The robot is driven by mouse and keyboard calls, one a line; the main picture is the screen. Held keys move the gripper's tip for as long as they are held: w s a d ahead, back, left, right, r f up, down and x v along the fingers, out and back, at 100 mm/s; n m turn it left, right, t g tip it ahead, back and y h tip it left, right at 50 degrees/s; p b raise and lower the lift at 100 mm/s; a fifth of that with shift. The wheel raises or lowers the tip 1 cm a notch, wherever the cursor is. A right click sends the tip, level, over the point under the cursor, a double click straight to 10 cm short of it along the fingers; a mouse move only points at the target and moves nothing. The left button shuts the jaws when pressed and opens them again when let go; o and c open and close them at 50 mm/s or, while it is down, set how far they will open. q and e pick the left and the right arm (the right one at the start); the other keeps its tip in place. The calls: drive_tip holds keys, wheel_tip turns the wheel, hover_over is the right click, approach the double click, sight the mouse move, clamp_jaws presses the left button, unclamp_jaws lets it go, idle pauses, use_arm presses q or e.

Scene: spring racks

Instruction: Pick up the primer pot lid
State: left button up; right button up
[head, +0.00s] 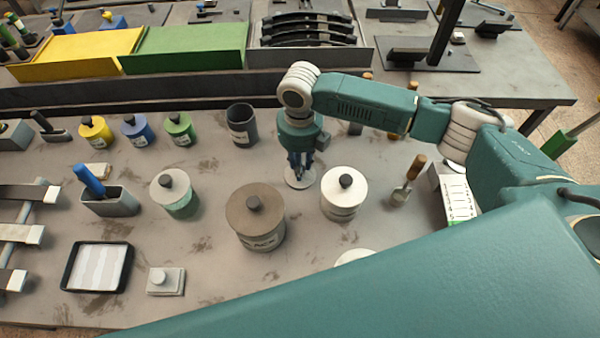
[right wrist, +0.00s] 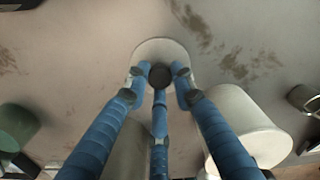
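A pale round lid (head: 298,180) with a dark knob lies flat on the bench, in the middle of the head view. It also shows in the right wrist view (right wrist: 178,47), its knob (right wrist: 160,75) between my fingers. I take it for the primer pot lid, though no lettering on it can be read. My right gripper (head: 300,163) points down over it. In the right wrist view its three blue fingers (right wrist: 160,78) are spread around the knob, with gaps at the sides. My left gripper is not in view.
A brown-lidded pot (head: 258,225) and a white pot (head: 342,204) stand close on either side. An open dark pot (head: 241,135) stands behind, left. A white-lidded green pot (head: 176,205) is further left. My teal arm covers the front right.

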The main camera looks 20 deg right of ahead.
clamp_jaws()
drive_tip(key=shift+r, duration=0.15)
